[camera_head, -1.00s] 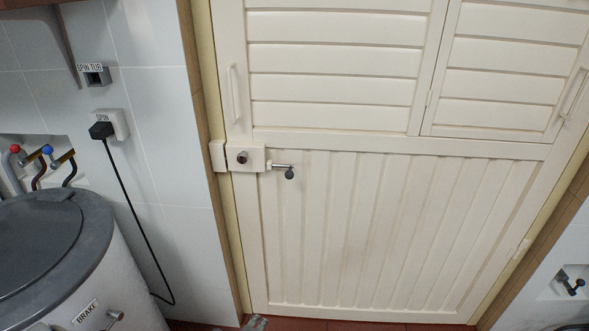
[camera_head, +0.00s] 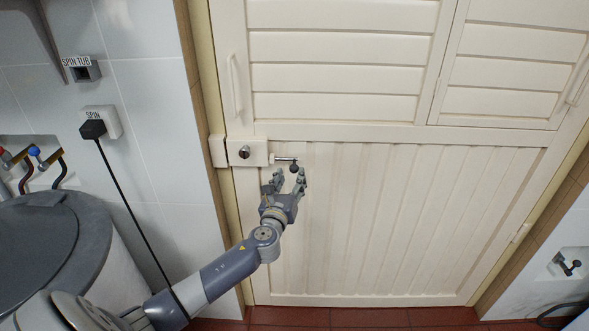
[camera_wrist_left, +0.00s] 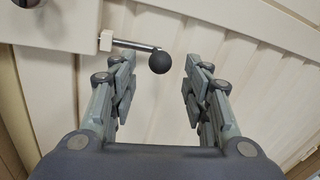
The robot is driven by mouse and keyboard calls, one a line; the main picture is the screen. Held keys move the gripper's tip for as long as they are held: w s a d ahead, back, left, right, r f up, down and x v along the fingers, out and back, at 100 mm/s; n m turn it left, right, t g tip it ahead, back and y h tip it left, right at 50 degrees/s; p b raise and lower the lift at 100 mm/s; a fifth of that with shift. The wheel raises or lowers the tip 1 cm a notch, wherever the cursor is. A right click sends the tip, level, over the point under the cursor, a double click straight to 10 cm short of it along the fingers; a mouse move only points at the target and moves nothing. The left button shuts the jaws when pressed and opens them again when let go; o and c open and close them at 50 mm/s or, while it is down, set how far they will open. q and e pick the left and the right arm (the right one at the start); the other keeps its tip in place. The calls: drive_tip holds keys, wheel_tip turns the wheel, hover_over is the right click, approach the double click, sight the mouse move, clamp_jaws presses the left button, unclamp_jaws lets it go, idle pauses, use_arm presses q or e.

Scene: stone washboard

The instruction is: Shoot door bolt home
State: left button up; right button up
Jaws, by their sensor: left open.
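The door bolt (camera_head: 284,159) is a thin metal rod with a dark ball knob (camera_head: 295,168), sticking out to the right of a cream lock housing (camera_head: 246,152) on the cream door (camera_head: 370,220). A separate cream keeper block (camera_head: 217,151) sits on the frame side, left of the housing. My left gripper (camera_head: 286,178) is open and empty just below the knob. In the left wrist view the knob (camera_wrist_left: 160,62) appears between the two spread fingertips (camera_wrist_left: 158,68), not gripped. My right gripper is not in view.
A white tub with a grey lid (camera_head: 45,235) stands at the left. A black plug and cord (camera_head: 120,190) hang on the tiled wall beside it. A tap (camera_head: 568,265) is at the right. The door front right of the knob is clear.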

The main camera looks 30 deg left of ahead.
sight(292, 172)
use_arm(q)
drive_tip(key=shift+x, duration=2.6)
clamp_jaws()
drive_tip(key=shift+a, duration=0.1)
